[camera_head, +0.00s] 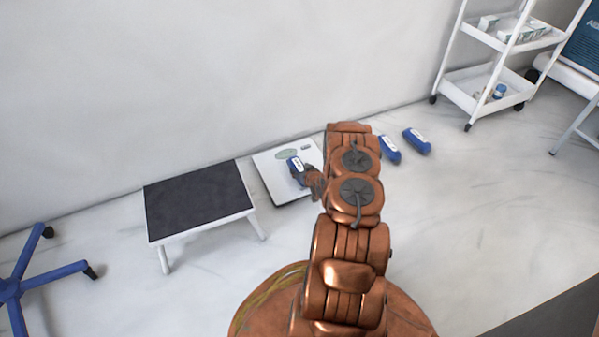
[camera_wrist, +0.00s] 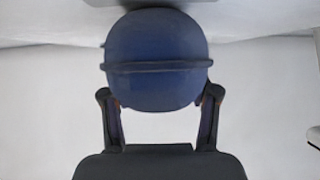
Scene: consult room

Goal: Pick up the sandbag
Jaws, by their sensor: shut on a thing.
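A blue sandbag (camera_head: 295,168) with a white label is at my gripper (camera_head: 303,179) in the head view, over the white floor scale (camera_head: 280,194). In the wrist view the sandbag's rounded blue end (camera_wrist: 156,62) with a raised seam sits between the two dark fingers of my gripper (camera_wrist: 160,105). My gripper is shut on it. I cannot tell whether the sandbag touches the scale. Two more blue sandbags, one (camera_head: 390,151) beside my arm and one (camera_head: 417,141) further right, lie on the floor.
A dark-topped step stool (camera_head: 198,200) stands left of the scale. Blue wheeled chair legs (camera_head: 50,272) are at the far left. A white trolley (camera_head: 467,91) stands at the upper right. The wall is close behind the scale. Floor at the right is clear.

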